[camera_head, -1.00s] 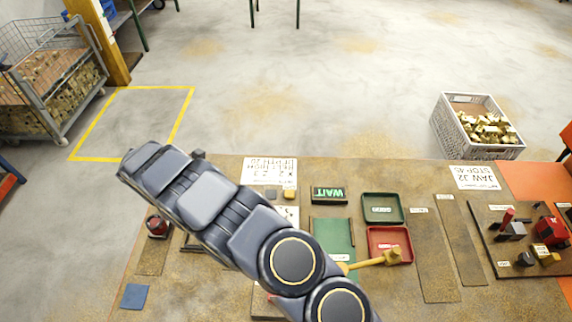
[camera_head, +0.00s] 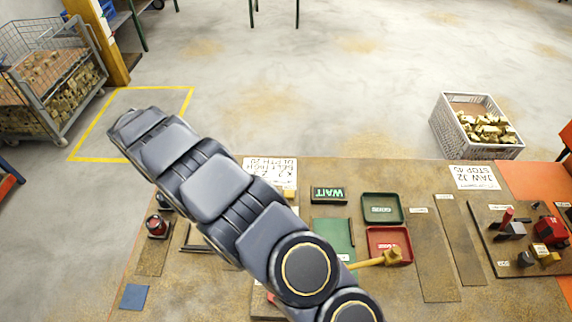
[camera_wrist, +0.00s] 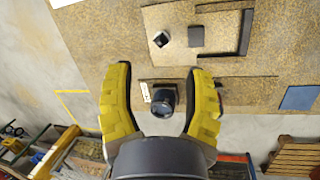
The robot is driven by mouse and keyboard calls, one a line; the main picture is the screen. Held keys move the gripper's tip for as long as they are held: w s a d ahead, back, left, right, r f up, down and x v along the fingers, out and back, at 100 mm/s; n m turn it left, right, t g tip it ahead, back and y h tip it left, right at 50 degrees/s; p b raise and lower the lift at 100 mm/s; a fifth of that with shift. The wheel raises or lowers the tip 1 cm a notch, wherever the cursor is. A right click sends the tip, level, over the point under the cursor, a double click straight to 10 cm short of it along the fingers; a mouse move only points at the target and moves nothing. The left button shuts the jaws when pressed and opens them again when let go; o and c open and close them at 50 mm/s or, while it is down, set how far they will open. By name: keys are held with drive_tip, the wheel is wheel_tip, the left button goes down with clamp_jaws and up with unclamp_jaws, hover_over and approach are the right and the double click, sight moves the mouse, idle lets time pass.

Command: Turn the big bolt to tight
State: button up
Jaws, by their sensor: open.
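My gripper (camera_wrist: 160,103) shows in the wrist view with its two yellow fingers wide apart and empty. A dark, round-topped piece (camera_wrist: 164,99) appears between the fingers in the picture, with a small white label to its left. It may be the big bolt, but I cannot tell for sure. In the head view my arm crosses the left of the table and my fingers do not show. A red-and-black piece (camera_head: 157,226) stands at the table's left, with another one partly hidden behind it.
A blue square (camera_head: 134,296) lies front left on the table. A green tray (camera_head: 382,196), a red tray with a yellow-handled hammer (camera_head: 375,260) and a lit WAIT sign (camera_head: 328,194) are right of my arm. A crate of brass parts (camera_head: 437,124) stands on the floor beyond.

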drive_tip(key=f+m, duration=0.3)
drive_tip(key=m, duration=0.4)
drive_tip(key=w+f+m+g+y, duration=0.1)
drive_tip(key=f+m, duration=0.2)
drive_tip(key=m, duration=0.4)
drive_tip(key=d+f+m+g+y, duration=0.1)
drive_tip(key=f+m, duration=0.2)
drive_tip(key=m, duration=0.5)
drive_tip(key=shift+w+f, duration=0.25)
drive_tip(key=shift+w, duration=0.05)
drive_tip(key=shift+r+n, duration=0.25)
drive_tip(key=shift+n, duration=0.25)
drive_tip(key=n, duration=0.5)
drive_tip(key=shift+r+n, duration=0.15)
drive_tip(key=shift+n, duration=0.55)
wheel_tip(320, 180, up, 7)
drive_tip(key=shift+w+r, duration=0.1)
drive_tip(key=s+d+r, duration=0.4)
drive_tip(key=d+r, duration=0.5)
drive_tip(key=d, duration=0.1)
drive_tip(key=s+d+r, duration=0.4)
drive_tip(key=d+r, duration=0.5)
drive_tip(key=d, duration=0.2)
drive_tip(key=shift+d+g, duration=0.15)
drive_tip(key=shift+g, duration=0.25)
